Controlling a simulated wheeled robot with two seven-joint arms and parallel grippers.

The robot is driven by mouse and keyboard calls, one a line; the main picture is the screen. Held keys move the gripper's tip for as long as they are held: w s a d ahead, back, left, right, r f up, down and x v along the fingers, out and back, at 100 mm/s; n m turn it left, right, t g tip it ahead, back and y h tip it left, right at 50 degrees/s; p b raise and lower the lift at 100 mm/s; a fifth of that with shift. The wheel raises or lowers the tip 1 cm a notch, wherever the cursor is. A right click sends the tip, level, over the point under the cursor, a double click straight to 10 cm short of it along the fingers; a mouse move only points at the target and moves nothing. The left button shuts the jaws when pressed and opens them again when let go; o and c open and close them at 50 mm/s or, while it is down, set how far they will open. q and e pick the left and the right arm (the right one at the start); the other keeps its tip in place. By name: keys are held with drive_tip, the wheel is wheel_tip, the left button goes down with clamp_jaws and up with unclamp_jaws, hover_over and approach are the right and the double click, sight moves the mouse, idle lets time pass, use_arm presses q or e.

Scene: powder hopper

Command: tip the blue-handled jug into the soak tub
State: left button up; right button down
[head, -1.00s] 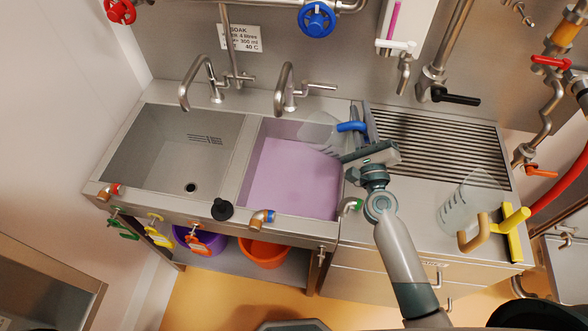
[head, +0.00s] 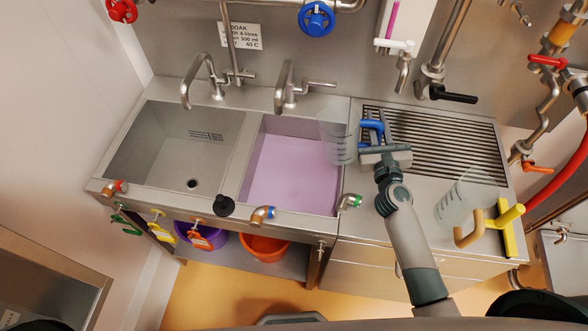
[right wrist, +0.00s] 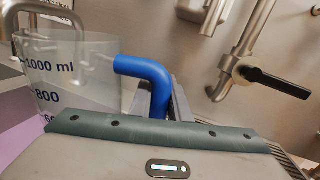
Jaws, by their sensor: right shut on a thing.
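The clear jug (head: 338,140) with the blue handle (head: 372,127) is held over the right edge of the soak tub, close to upright. The soak tub is the right-hand basin (head: 243,185), with lilac liquid (head: 290,172) in it. My right gripper (head: 374,142) is shut on the blue handle, to the right of the jug. In the right wrist view the jug (right wrist: 75,75) shows its 1000 ml and 800 marks, and its handle (right wrist: 148,78) rises from behind my gripper. I see no liquid in the jug. My left gripper is out of view.
The left basin (head: 170,150) is empty. Two taps (head: 205,75) stand behind the basins. A ridged drainboard (head: 435,145) lies to the right. A second clear jug (head: 460,200) with a tan handle (head: 470,233) stands on the right counter, beside a yellow-handled tool (head: 508,222).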

drive_tip(key=shift+w+d+f+m+g, duration=0.1)
drive_tip(key=shift+d+f+m+g, duration=0.1)
drive_tip(key=shift+f+m, duration=0.35)
drive_tip(key=shift+d+f+m+g, duration=0.15)
drive_tip(key=shift+f+m, duration=0.2)
drive_tip(key=shift+f, duration=0.3)
